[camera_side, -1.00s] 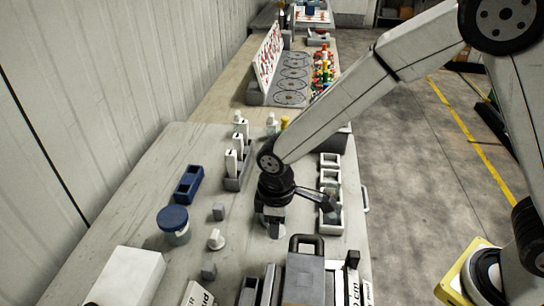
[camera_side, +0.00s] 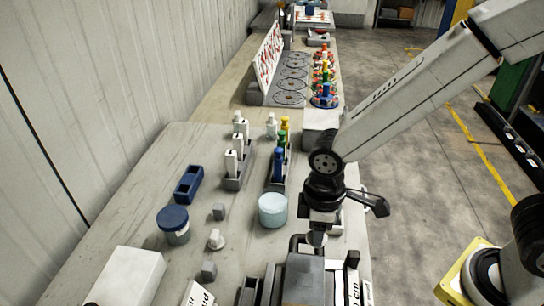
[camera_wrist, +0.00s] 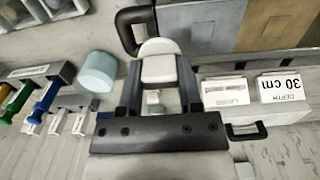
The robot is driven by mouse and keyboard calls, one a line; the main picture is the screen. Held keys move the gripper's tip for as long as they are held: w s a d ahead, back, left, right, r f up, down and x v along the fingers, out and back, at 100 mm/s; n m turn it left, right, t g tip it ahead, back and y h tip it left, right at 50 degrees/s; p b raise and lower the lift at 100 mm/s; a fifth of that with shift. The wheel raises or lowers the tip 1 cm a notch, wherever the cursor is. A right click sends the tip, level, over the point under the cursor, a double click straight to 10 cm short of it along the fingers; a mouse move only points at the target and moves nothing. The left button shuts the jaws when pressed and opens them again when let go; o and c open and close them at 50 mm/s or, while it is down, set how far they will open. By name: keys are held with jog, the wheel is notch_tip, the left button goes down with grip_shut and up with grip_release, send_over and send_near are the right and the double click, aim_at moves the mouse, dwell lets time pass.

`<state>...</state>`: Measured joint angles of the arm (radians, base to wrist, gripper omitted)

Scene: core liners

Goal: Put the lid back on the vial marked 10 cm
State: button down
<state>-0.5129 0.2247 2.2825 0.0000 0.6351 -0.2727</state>
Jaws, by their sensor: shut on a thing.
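My gripper (camera_side: 318,222) is in the side view over the right part of the table, by the grey box. In the wrist view my gripper (camera_wrist: 158,75) is shut on a pale rounded piece (camera_wrist: 158,62); I cannot tell for sure that it is the lid. It shows below the jaws in the side view (camera_side: 317,239). A card reading "DEPTH 30 cm" (camera_wrist: 282,88) and another card (camera_wrist: 225,92) lie right of the jaws. A partly hidden card ending in "cm" (camera_side: 354,288) is at the front right. I cannot make out the 10 cm vial.
A light-blue cylinder (camera_side: 273,211) stands left of my gripper. A jar with a dark blue lid (camera_side: 173,222) and small grey pieces (camera_side: 209,270) stand farther left. Racks with coloured handles (camera_side: 279,165) are behind. A dark-handled grey box (camera_side: 304,275) is in front.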

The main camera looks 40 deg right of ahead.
jog(key=shift+w+d, duration=0.1)
dwell(0.5)
jog(key=shift+w+d, duration=0.4)
jog(key=shift+d, duration=0.05)
jog(key=w+d+n, duration=0.4)
jog(key=w+d, duration=0.2)
jog(key=d, duration=0.6)
jog(key=shift+d+r+n, duration=0.2)
jog(key=shift+r+n, duration=0.1)
jog(key=shift+r, duration=0.05)
jog(key=shift+f, duration=0.15)
jog(key=shift+f, duration=3.05)
jog(key=shift+f, duration=0.2)
